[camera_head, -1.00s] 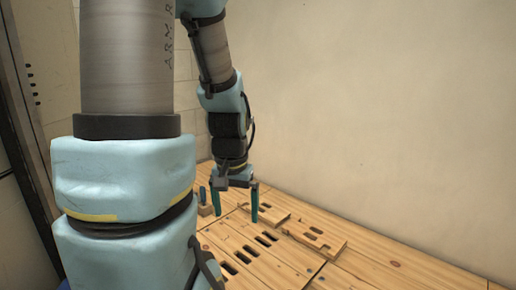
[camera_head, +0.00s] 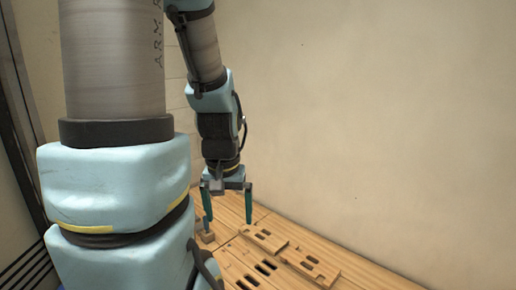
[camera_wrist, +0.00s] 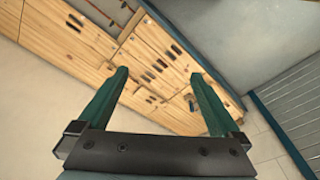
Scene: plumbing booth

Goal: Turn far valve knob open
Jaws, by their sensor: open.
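My gripper (camera_head: 228,206) is open and empty, its two green fingers pointing down above the wooden worktop in the head view. In the wrist view, my gripper (camera_wrist: 158,75) spreads its fingers on either side of slotted boards, with nothing between them. I cannot make out a valve knob clearly in either current view.
Slotted wooden boards (camera_head: 313,265) lie on the worktop (camera_head: 365,278) right of the gripper. A thin reddish pipe (camera_wrist: 97,11) shows at the top left of the wrist view. A bare wall (camera_head: 370,120) rises behind. The air around the fingers looks clear.

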